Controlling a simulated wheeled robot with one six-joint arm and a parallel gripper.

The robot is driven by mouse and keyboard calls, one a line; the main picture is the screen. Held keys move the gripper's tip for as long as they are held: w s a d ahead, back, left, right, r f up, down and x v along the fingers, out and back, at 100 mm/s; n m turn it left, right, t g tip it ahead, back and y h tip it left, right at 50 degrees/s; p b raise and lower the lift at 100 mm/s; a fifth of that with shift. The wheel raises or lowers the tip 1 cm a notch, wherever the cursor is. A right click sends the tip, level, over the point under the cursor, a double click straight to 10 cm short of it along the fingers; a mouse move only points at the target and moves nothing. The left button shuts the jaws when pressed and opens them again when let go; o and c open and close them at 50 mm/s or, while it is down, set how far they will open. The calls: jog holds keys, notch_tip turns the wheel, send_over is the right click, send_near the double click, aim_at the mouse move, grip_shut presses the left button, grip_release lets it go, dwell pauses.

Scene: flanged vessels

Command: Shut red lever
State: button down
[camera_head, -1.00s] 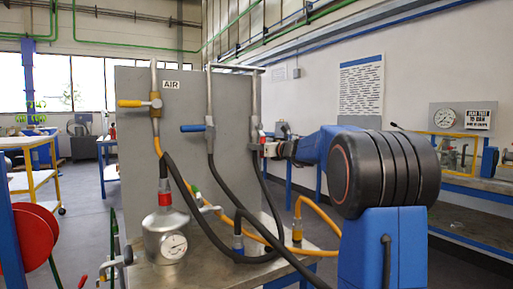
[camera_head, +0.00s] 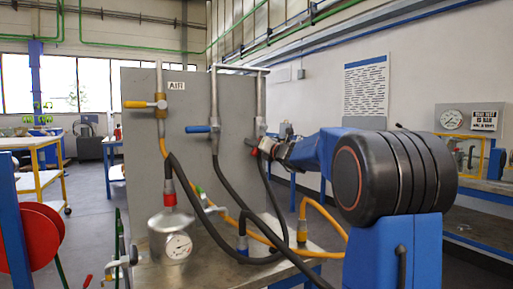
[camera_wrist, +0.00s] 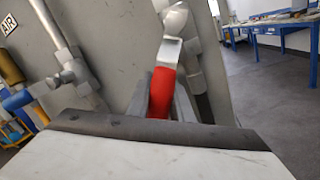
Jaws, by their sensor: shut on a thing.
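The red lever (camera_wrist: 163,88) shows in the wrist view, between the fingers of my gripper (camera_wrist: 162,104). The fingers are shut on its red sleeve. Its bare silver end joins a grey valve body (camera_wrist: 182,45) on a pipe. In the head view my gripper (camera_head: 267,146) is tilted at the rightmost pipe (camera_head: 260,95) of the grey panel. The lever is mostly hidden there by the gripper, with only small red bits showing nearby. How far the valve is turned cannot be told exactly.
A yellow lever (camera_head: 136,104) and a blue lever (camera_head: 198,128) stick out left from the other two pipes. Black hoses (camera_head: 228,190) hang in front of the grey panel (camera_head: 140,80). A gauge vessel (camera_head: 171,235) stands on the metal bench below.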

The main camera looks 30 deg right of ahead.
jog(key=a+r+m, duration=0.1)
jog(key=m, duration=0.1)
jog(key=a+r+m+h, duration=0.1)
jog(key=m, duration=0.1)
jog(key=shift+t, duration=0.4)
jog(key=r+m, duration=0.1)
jog(key=a+m, duration=0.1)
jog(key=m, duration=0.1)
jog(key=shift+s+r+h, duration=0.1)
jog(key=shift+r+h, duration=0.2)
jog(key=shift+r, duration=0.05)
jog(key=r+m, duration=0.1)
jog(key=m, duration=0.2)
jog(key=shift+a+r+t+h, duration=0.15)
jog(key=shift+r+t+h, duration=0.15)
jog(key=shift+r, duration=0.05)
jog(key=shift+r+m+h, duration=0.25)
jog(key=shift+r+m, duration=0.25)
jog(key=shift+m, duration=0.45)
jog(key=shift+r+m+h, duration=0.25)
jog(key=shift+r+m, duration=0.25)
jog(key=shift+m, duration=0.45)
jog(key=c, duration=1.6)
grip_release()
jog(key=shift+o, duration=0.2)
jog(key=shift+s, duration=0.1)
